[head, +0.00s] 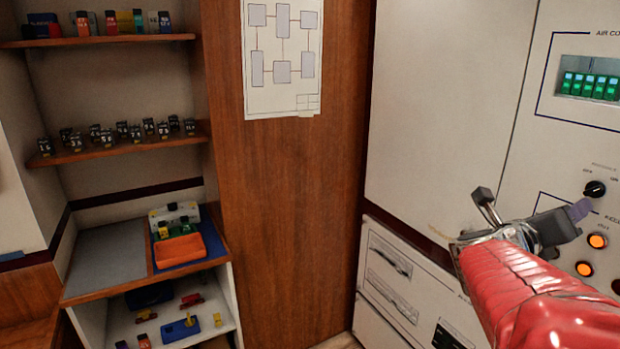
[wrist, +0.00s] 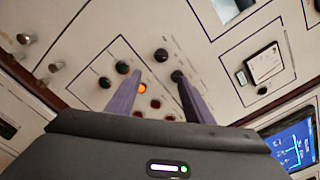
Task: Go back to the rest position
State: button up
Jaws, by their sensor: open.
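My red-sleeved arm reaches in from the lower right in the head view. I cannot tell how far the fingertips are from the panel.
The panel has a black knob (head: 595,188), an orange lamp (head: 598,241) and a window of green breakers (head: 590,85). At left, a shelf (head: 150,143) holds several small dark numbered blocks. An orange tray (head: 180,250) sits below.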

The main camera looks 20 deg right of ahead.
jog(key=w+a+f+n+t+y, duration=0.3)
jog(key=w+a+n+t+y, duration=0.35)
jog(key=w+n, duration=0.5)
jog(key=w+a+f+n+t+y, duration=0.25)
jog(key=w+a+n, duration=0.2)
jog(key=a, duration=0.45)
jog(key=w+a+f+n+t+y, duration=0.1)
jog(key=w+a+f+n+y, duration=0.15)
jog(key=a+n, duration=0.5)
jog(key=s+a+f+n+g+y, duration=0.1)
jog(key=s+a+f+n+y, duration=0.15)
jog(key=a+n, duration=0.4)
jog(key=s+a+f+n+g+y, duration=0.1)
jog(key=a+f+n+y, duration=0.2)
jog(key=a, duration=0.7)
jog(key=s+a+f+n+g, duration=0.2)
jog(key=s+a+f+n, duration=0.1)
jog(key=s+n, duration=0.2)
jog(key=s+a+f+n+g, duration=0.3)
jog(key=s+n, duration=0.2)
jog(key=s, duration=0.3)
jog(key=shift+n+y, duration=0.4)
